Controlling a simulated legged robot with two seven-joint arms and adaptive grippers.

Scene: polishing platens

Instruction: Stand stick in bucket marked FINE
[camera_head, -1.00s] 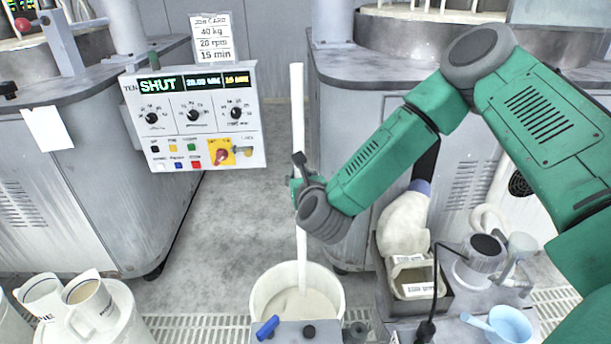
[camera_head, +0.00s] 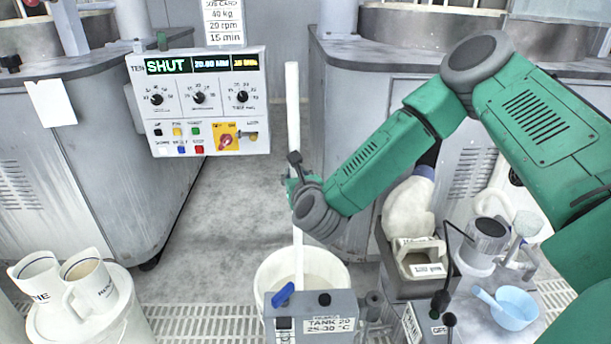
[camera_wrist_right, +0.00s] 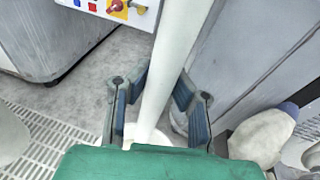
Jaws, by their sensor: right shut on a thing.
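The stick (camera_head: 292,120) is a long, pale, upright rod in the head view. My right gripper (camera_head: 298,192) is shut on it around the middle of its length. In the right wrist view, the stick (camera_wrist_right: 178,50) runs between the two fingers (camera_wrist_right: 160,105). A white bucket (camera_head: 342,275) stands below the gripper. The stick's lower part passes over the bucket's back rim line into its opening; I cannot tell whether its tip touches the bottom. No marking shows on this bucket. My left gripper is not in view.
A grey box labelled TANK (camera_head: 330,312) hides the bucket's front. Two jugs (camera_head: 92,285) with partly readable lettering stand on a white drum (camera_head: 95,325) at left. A control panel (camera_head: 200,100) hangs left of the stick. A blue dipper (camera_head: 515,308) and containers sit at right.

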